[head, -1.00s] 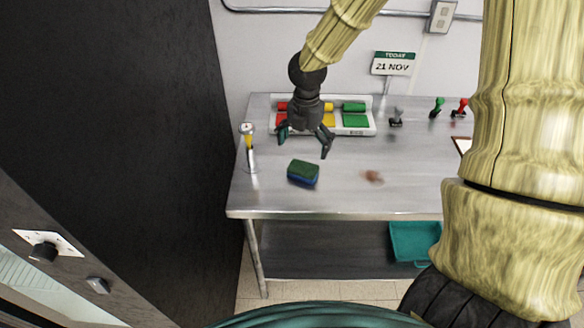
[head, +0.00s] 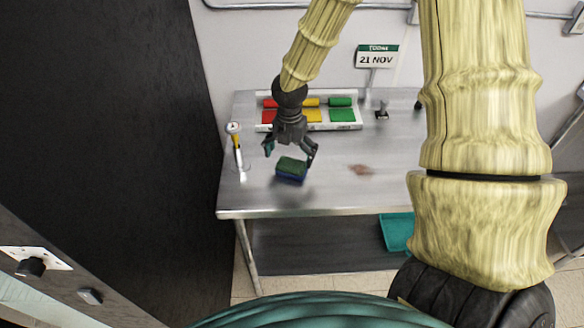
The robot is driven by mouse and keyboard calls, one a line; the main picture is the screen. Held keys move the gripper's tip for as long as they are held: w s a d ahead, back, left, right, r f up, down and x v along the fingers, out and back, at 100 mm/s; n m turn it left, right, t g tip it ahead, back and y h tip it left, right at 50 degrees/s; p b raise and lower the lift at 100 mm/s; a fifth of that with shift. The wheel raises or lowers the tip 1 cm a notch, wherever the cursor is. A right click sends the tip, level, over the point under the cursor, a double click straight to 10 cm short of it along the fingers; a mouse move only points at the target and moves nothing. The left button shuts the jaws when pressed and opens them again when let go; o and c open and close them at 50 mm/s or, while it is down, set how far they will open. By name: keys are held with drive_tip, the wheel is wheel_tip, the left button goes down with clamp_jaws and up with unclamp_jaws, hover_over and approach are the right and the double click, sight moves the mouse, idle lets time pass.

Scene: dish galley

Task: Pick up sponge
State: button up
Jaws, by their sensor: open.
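A sponge (head: 291,169) with a green top and a blue lower part lies on the steel table (head: 340,196), left of the table's middle. My gripper (head: 289,153) points down from above, just behind and over the sponge. Its fingers are spread and empty, one toward the left and one toward the right side of the sponge. I cannot tell whether the right finger touches the sponge.
A tray (head: 352,126) with red, yellow and green blocks stands behind my gripper. A thermometer-like tool (head: 236,145) stands at left. A reddish-brown smear (head: 361,169) lies right of the sponge. A date sign (head: 377,57) and a stamp (head: 382,112) stand behind. A teal bin (head: 396,231) sits below.

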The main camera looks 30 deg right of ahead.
sight(292, 165)
drive_tip(key=shift+s+d+f+p, duration=0.15)
drive_tip(key=shift+f+p, duration=0.15)
drive_tip(key=shift+f, duration=0.3)
drive_tip(key=shift+w+d+f+p, duration=0.15)
drive_tip(key=shift+f+p, duration=0.1)
drive_tip(key=shift+f, duration=0.3)
drive_tip(key=shift+s+f, duration=0.1)
drive_tip(key=shift+f, duration=1.1)
drive_tip(key=c, duration=0.7)
drive_tip(key=shift+r, duration=0.15)
drive_tip(key=shift+r+b, duration=0.4)
drive_tip(key=shift+r, duration=0.8)
drive_tip(key=s+a+b, duration=0.1)
drive_tip(key=s+a, duration=0.1)
drive_tip(key=s, duration=0.2)
drive_tip(key=s+a+r+b, duration=0.1)
drive_tip(key=s+a+b, duration=0.1)
drive_tip(key=s, duration=0.3)
drive_tip(key=s+a+r+b, duration=0.1)
drive_tip(key=s+a+b, duration=0.1)
drive_tip(key=s, duration=0.3)
drive_tip(key=shift+a+r, duration=0.2)
drive_tip(key=shift+a, duration=0.65)
